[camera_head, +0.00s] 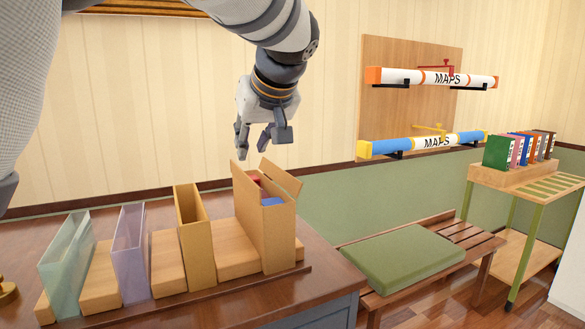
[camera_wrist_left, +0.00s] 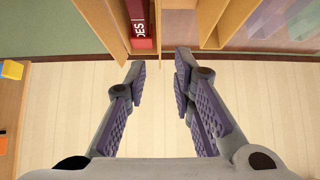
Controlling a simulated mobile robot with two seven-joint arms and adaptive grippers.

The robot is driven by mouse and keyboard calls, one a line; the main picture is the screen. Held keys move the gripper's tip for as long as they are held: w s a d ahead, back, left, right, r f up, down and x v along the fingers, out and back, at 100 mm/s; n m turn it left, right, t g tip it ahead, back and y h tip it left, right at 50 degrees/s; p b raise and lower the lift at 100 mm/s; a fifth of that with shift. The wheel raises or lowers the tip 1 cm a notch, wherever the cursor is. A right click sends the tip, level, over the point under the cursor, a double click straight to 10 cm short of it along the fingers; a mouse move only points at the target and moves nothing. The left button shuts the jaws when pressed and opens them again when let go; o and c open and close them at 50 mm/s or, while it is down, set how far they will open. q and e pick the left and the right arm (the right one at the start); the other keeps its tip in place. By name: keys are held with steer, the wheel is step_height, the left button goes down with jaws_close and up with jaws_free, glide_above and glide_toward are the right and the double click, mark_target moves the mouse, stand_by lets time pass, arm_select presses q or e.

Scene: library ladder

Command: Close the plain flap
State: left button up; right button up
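A tan cardboard box (camera_head: 263,235) stands on the dresser top with its top open. One flap (camera_head: 239,177) stands up at its left edge and another flap (camera_head: 281,178) slants outward at its upper right. I cannot tell which flap is plain. Red and blue contents show inside. My left gripper (camera_head: 254,146) hangs above the box, apart from it, with its fingers spread and empty. In the left wrist view the fingers (camera_wrist_left: 158,72) are apart, with a red lettered item (camera_wrist_left: 142,25) and a tan flap (camera_wrist_left: 103,25) beyond them. My right gripper is not in view.
A narrow tan holder (camera_head: 195,240) and clear holders (camera_head: 131,250) stand left of the box, with wooden blocks between. A bench with a green cushion (camera_head: 403,255) is at the right. Map tubes (camera_head: 432,77) hang on the wall. Air above the holders is free.

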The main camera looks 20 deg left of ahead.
mark_target(243, 172)
arm_select(q)
steer(key=x, duration=1)
steer(key=shift+f+b, duration=0.35)
steer(key=shift+b, duration=0.05)
steer(key=shift+w+a+f, duration=0.25)
steer(key=shift+w, duration=0.05)
jaws_close()
